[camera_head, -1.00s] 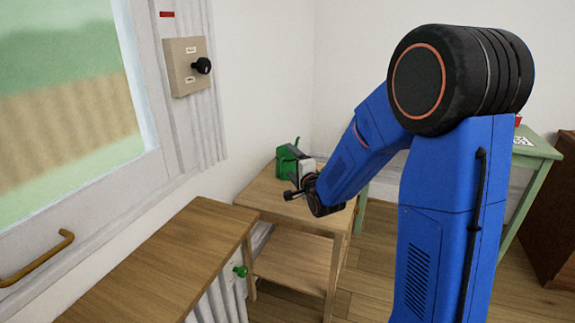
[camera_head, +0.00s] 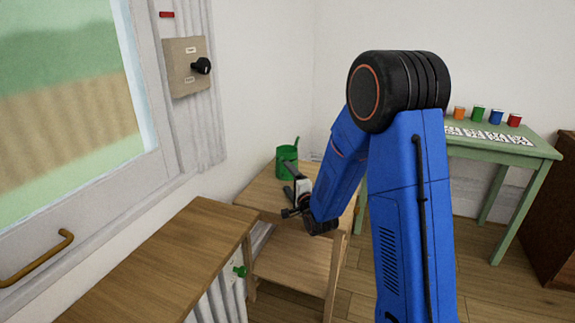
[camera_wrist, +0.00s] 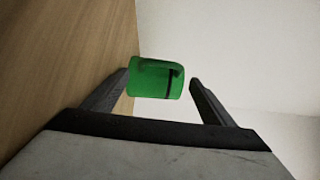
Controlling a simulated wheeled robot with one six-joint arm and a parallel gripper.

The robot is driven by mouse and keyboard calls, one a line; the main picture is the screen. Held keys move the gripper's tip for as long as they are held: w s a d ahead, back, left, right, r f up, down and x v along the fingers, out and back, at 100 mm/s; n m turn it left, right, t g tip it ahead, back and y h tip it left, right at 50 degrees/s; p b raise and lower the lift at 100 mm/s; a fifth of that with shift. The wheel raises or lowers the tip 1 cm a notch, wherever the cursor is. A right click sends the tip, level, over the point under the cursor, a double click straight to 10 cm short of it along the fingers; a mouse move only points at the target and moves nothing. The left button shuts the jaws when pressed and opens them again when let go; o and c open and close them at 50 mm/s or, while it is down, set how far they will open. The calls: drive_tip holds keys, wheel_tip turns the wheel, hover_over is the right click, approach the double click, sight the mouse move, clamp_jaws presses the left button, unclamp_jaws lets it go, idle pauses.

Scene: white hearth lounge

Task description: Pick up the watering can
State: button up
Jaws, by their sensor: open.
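The green watering can (camera_head: 286,162) stands upright on the small wooden side table (camera_head: 262,196) by the wall. Its spout points up and to the right in the head view. In the wrist view the can (camera_wrist: 150,78) appears beyond the fingertips, between the two fingers, closer to the left one. My gripper (camera_head: 288,180) is in front of the can, low over the table top. The wrist view shows its two fingers (camera_wrist: 160,82) spread apart with nothing held. The arm's wrist hides part of the table.
A wooden counter (camera_head: 165,262) fills the near left under the window. A wall box with a black knob (camera_head: 187,66) is above. A green table (camera_head: 500,140) with several coloured cups and white cards stands at the right. The floor between is clear.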

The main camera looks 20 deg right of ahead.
sight(283, 171)
drive_tip(key=w, duration=0.5)
drive_tip(key=shift+w+a, duration=0.35)
drive_tip(key=shift+w, duration=0.05)
drive_tip(key=c, duration=1.4)
drive_tip(key=shift+r, duration=0.15)
